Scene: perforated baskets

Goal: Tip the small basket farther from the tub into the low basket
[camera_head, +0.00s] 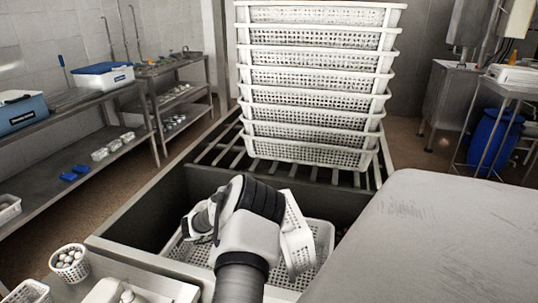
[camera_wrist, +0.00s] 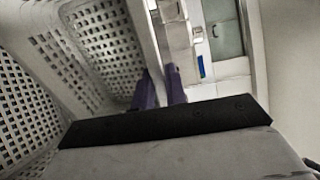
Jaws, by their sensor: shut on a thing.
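My gripper (camera_wrist: 161,90), with purple fingers, is shut on the rim of a small white perforated basket (camera_wrist: 95,45) in the wrist view. In the head view this small basket (camera_head: 297,240) is steeply tilted beside my wrist, above the low basket. The visible part of its inside shows no contents. The low basket (camera_head: 319,236), white and perforated, sits in a metal trough under my arm, which hides much of it, including its contents. My fingertips are hidden in the head view. I cannot tell which thing is the tub.
A tall stack of white baskets (camera_head: 313,85) stands on a slatted rack behind the trough. A small basket of pale round things (camera_head: 70,266) and another small basket (camera_head: 28,292) are at lower left. A large grey surface (camera_head: 430,235) fills the right. Metal shelves (camera_head: 90,110) line the left wall.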

